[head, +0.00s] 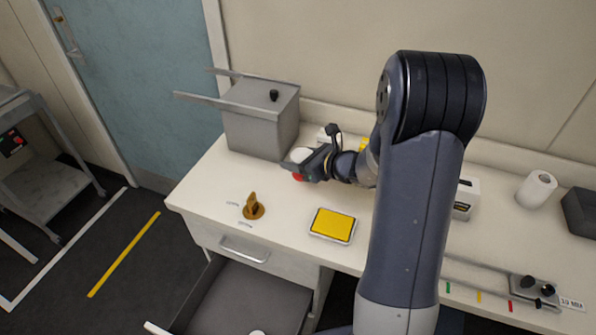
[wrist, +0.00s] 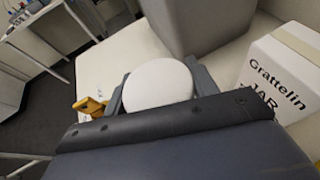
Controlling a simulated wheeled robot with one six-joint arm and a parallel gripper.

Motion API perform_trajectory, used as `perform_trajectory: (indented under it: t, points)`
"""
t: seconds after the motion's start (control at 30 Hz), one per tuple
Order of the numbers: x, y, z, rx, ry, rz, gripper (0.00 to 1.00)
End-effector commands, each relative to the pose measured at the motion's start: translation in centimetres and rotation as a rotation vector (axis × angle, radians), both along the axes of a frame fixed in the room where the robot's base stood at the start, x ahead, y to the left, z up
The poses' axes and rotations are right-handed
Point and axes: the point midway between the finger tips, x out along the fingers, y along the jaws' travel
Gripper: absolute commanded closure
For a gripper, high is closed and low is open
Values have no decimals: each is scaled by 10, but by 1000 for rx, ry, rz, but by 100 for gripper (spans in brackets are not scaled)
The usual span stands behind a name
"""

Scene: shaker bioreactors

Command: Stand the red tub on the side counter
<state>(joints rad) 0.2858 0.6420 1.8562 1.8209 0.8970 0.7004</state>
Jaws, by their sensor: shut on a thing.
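The red tub (head: 298,177) shows a little red side and a round white lid in the head view. The lid (wrist: 158,84) fills the gap between the fingers in the wrist view. My gripper (head: 308,168) is shut on the tub, over the back left part of the white counter (head: 203,190), just right of the grey box. Most of the tub's side is hidden by the gripper. I cannot tell whether its base touches the counter.
An orange knob-like piece (head: 254,208) and a yellow pad (head: 333,225) are in front. A lettered white box (wrist: 282,75) stands to the right. An open drawer (head: 245,295) juts out below.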

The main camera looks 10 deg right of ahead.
Motion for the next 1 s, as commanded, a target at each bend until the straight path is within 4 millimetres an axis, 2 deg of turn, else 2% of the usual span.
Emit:
perform_trajectory:
  t: [0.4,0.87,0.9,1.0]
  points:
    - [0,0,-43,1,1,-1,70]
    - [0,0,-50,0,-2,-1,70]
    - [0,0,-50,0,-2,-1,44]
    - [0,0,-49,0,-2,-1,36]
